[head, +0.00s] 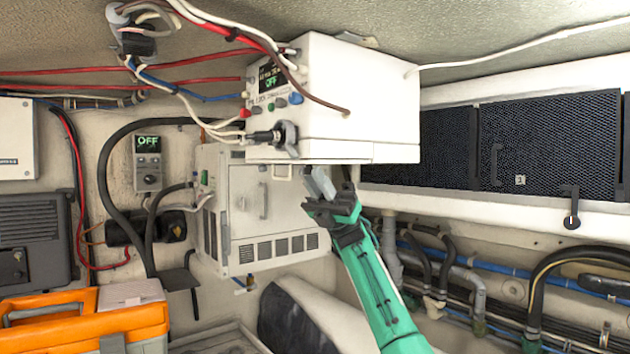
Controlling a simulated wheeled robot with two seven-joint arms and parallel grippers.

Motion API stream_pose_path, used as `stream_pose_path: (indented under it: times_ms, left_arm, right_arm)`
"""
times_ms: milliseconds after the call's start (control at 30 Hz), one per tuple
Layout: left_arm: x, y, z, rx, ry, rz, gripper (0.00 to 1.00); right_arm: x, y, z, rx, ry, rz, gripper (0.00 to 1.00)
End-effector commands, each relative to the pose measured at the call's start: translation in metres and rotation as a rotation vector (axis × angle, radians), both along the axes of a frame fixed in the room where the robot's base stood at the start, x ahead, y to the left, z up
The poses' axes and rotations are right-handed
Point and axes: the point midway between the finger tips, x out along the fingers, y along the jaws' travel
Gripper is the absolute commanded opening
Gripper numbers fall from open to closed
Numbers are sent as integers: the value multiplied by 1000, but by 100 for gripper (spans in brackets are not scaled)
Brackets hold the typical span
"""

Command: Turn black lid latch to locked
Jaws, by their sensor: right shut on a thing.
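A black latch (571,210) with a small orange and white mark hangs at the white ledge under the dark mesh panels on the right. Its lever stands about upright, with the round end down. My right gripper (319,184) is well to the left of it, just below the white box under the ceiling. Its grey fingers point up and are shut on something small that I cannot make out. My left gripper is not in view.
The white box (345,95) with knobs and cables hangs close above my right gripper. A white vented unit (262,205) stands behind it. Hoses and pipes (470,290) run low on the right. An orange toolbox (85,318) is at lower left.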

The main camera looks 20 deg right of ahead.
Motion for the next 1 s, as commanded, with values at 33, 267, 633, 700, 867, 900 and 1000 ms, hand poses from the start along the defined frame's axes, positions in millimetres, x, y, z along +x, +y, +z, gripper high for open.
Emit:
stream_pose_path:
  times_ms: [33,267,633,700,867,900,1000]
  left_arm:
    - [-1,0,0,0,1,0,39]
    - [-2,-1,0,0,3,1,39]
    - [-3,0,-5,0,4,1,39]
    - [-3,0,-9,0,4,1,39]
    - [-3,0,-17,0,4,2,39]
    - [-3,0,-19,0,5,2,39]
    - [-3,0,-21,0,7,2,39]
  right_arm:
    - [0,0,0,0,0,0,0]
    - [0,0,0,0,0,-1,39]
    - [5,-7,-9,0,2,-3,39]
    - [10,-13,-18,0,2,-4,39]
    - [23,-31,-39,0,3,-4,39]
    - [26,-35,-44,0,3,-4,39]
    - [32,-44,-55,0,3,-2,39]
